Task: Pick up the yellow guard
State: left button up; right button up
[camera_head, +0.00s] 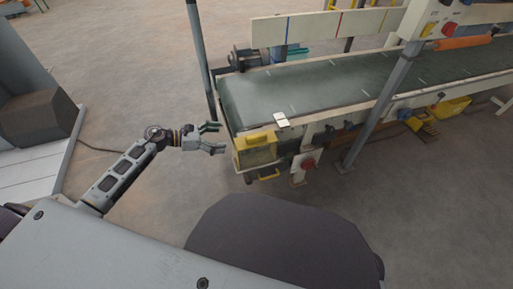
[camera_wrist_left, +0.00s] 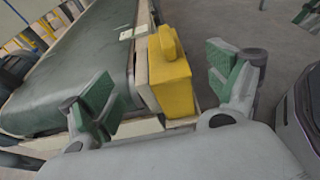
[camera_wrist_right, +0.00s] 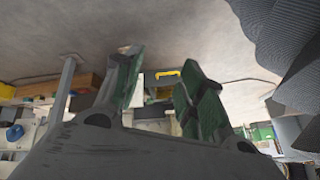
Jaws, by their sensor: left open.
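The yellow guard (camera_head: 256,150) is a boxy cover at the near left corner of the conveyor, with a raised handle-like part on it. It also shows between my left fingers in the left wrist view (camera_wrist_left: 171,88). My left gripper (camera_head: 213,138) is open and empty, just left of the guard and apart from it. My right gripper (camera_wrist_right: 160,80) is outside the head view; in its own wrist view its fingers stand apart with nothing visibly held. A small yellow bar (camera_wrist_right: 167,74) shows beyond them; I cannot tell if it belongs to the guard.
The conveyor belt (camera_head: 330,85) runs to the back right, with a small white card (camera_head: 281,119) on its near edge. A grey post (camera_head: 201,60) rises behind my left gripper. A red button (camera_head: 308,164) sits on the near side. Floor left of the conveyor is open.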

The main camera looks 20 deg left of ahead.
aim_at(251, 137)
pick_arm(q)
jog(key=b+x, duration=0.1)
jog(key=x, duration=0.5)
jog(key=shift+w+d+f, duration=0.1)
jog(key=shift+d+f, duration=0.05)
jog(key=shift+w+d+f+b, duration=0.15)
jog(key=shift+w+d+b, duration=0.25)
jog(key=shift+d, duration=0.25)
pick_arm(e)
jog(key=f, duration=0.3)
jog(key=shift+s+a+f+t, duration=0.15)
jog(key=shift+a+f+t, duration=0.1)
jog(key=shift+f+t, duration=0.1)
pick_arm(q)
jog(key=shift+d+f, duration=0.1)
jog(key=shift+b+x, duration=0.9)
jog(key=shift+x, duration=1.25)
jog(key=shift+d+f, duration=0.15)
jog(key=shift+d, duration=0.2)
pick_arm(e)
jog(key=shift+w+a+f+y, duration=0.2)
jog(key=shift+w+f+y, duration=0.25)
jog(key=shift+f, duration=0.25)
jog(key=shift+s+f, duration=0.15)
jog(key=shift+s, duration=0.1)
